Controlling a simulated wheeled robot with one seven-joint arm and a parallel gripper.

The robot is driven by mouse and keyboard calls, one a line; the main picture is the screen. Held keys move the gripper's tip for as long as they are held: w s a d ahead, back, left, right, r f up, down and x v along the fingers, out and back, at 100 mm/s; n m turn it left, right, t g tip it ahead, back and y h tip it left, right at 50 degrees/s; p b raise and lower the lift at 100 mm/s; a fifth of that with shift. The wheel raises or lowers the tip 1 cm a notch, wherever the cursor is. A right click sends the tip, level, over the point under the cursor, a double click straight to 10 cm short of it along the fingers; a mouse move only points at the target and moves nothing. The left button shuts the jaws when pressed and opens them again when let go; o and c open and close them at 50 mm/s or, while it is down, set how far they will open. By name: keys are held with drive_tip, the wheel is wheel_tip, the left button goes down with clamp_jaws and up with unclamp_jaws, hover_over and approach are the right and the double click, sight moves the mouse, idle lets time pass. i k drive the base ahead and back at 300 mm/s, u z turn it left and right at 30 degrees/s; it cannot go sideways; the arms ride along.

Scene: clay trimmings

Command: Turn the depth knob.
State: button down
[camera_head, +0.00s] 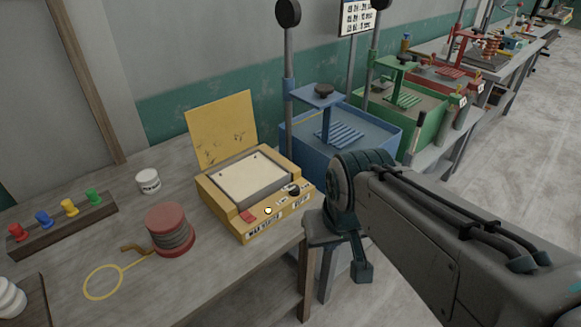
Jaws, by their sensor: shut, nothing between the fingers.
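Several dark knobs show, and I cannot read which is the depth knob. One small black knob (294,191) is on the sloped front panel of the yellow box (240,222). Another black knob (323,90) tops the blue press (285,130), and a similar one (403,58) tops the green press (432,112). My gripper (362,272) points down at the end of my arm, beyond the bench's right front edge. It is shut and empty, apart from all the knobs, to the right of and lower in the picture than the yellow box.
The wooden bench (215,285) holds a red-topped spool (168,218), a yellow wire loop (103,282), a white jar (148,181) and a rack of coloured pegs (65,222). The yellow box's lid (222,130) stands open. A red press (455,75) stands farther back. Floor at right is clear.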

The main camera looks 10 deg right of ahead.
sight(293, 191)
drive_tip(key=i, duration=0.3)
drive_tip(key=u, duration=1.8)
drive_tip(key=k, duration=0.7)
drive_tip(key=z, duration=0.95)
drive_tip(key=i, duration=0.5)
drive_tip(key=u, duration=0.1)
